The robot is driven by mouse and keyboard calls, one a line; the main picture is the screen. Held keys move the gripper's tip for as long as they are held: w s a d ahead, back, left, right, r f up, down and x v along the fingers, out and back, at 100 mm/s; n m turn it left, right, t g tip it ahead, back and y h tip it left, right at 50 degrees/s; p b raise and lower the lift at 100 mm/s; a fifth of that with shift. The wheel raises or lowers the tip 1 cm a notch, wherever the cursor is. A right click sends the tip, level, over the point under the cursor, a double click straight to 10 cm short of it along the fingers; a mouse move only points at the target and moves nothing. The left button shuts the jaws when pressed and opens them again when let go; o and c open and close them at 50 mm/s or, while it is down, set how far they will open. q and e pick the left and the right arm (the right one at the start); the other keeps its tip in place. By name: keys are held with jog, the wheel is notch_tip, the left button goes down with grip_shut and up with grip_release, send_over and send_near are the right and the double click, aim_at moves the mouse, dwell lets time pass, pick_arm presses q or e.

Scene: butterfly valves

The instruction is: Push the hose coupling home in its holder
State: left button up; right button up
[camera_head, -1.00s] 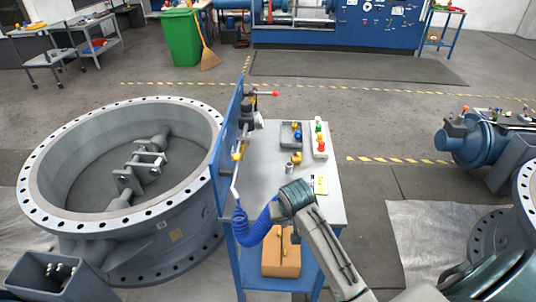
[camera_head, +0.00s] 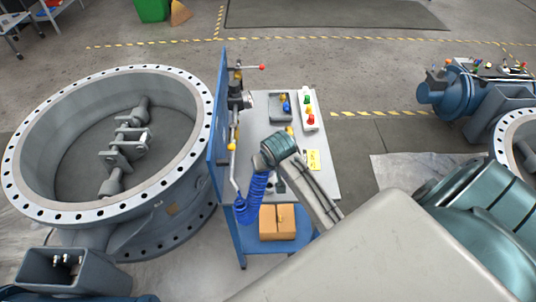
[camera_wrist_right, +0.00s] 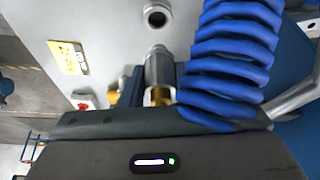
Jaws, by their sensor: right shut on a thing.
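The hose coupling (camera_wrist_right: 158,72) is a silver sleeve with a brass collar. My right gripper (camera_wrist_right: 160,118) is shut on it, at the bottom of the wrist view. The coupling sticks out above the dark gripper body, beside the blue coiled hose (camera_wrist_right: 228,60). A round metal socket with a dark bore, seemingly the holder (camera_wrist_right: 157,15), stands on the grey bench top, apart from the coupling in the picture. In the head view my wrist hides the gripper tips and coupling; the hose (camera_head: 254,192) hangs just left of it. My left gripper is not in view.
The bench (camera_head: 324,181) has an upright blue panel (camera_head: 219,120) on its left, with valve fittings. A yellow label (camera_head: 313,160), a tray (camera_head: 283,106) and coloured buttons (camera_head: 309,112) occupy its top. A cardboard box (camera_head: 277,224) sits below. A large flanged valve (camera_head: 55,210) stands left.

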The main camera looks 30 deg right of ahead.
aim_at(270, 175)
jog(key=shift+s+f, duration=0.25)
jog(key=shift+f, duration=0.55)
jog(key=x, duration=0.2)
jog(key=shift+w+a+f, duration=0.1)
jog(key=shift+f, duration=0.5)
jog(key=shift+s+b, duration=0.2)
jog(key=shift+b, duration=0.1)
jog(key=shift+w+f, duration=0.1)
jog(key=shift+f, duration=0.05)
jog(key=shift+f, duration=1.25)
dwell(2.0)
